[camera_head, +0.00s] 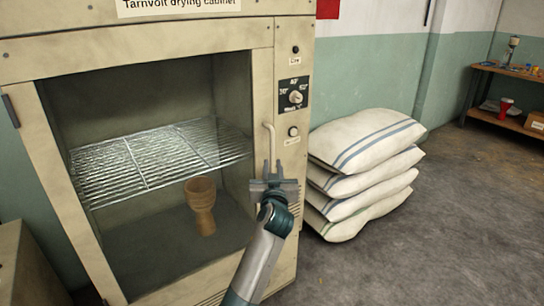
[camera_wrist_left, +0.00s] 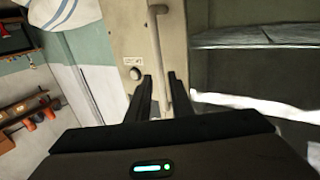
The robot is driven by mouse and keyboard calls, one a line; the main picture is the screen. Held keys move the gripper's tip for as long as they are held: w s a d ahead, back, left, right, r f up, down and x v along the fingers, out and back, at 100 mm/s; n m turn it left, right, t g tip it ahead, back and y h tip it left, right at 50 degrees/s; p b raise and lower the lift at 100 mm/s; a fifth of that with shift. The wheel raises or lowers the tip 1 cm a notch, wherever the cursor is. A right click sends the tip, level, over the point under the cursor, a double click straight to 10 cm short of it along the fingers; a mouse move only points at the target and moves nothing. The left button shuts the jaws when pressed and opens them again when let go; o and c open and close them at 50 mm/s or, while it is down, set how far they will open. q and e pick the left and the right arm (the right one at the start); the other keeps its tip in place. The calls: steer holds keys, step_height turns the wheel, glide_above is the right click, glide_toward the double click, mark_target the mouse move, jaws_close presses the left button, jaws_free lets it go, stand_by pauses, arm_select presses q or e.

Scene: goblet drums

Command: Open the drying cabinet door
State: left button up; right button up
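The beige drying cabinet (camera_head: 150,52) fills the left of the head view. Its windowed door (camera_head: 72,200) looks closed, with a dark hinge at the upper left; I cannot tell whether there is glass. A slim vertical handle (camera_head: 272,142) is at the door's right edge; it also shows in the left wrist view (camera_wrist_left: 157,40). My left gripper (camera_head: 272,166) is at the handle's lower part. Its fingers (camera_wrist_left: 161,82) are apart, with the handle running down toward the gap between them; contact cannot be told. My right gripper is out of view.
Inside are a wire shelf (camera_head: 160,160) and a brown goblet-shaped drum body (camera_head: 201,205). The control panel (camera_head: 294,95) is right of the door. Stacked white sacks (camera_head: 362,170) stand close to the cabinet's right. A wooden shelf (camera_head: 505,72) is far right. Floor at right is clear.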

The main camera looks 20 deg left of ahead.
mark_target(272, 157)
arm_select(q)
steer(key=x, duration=0.7)
steer(key=shift+w+f, duration=0.1)
jaws_close()
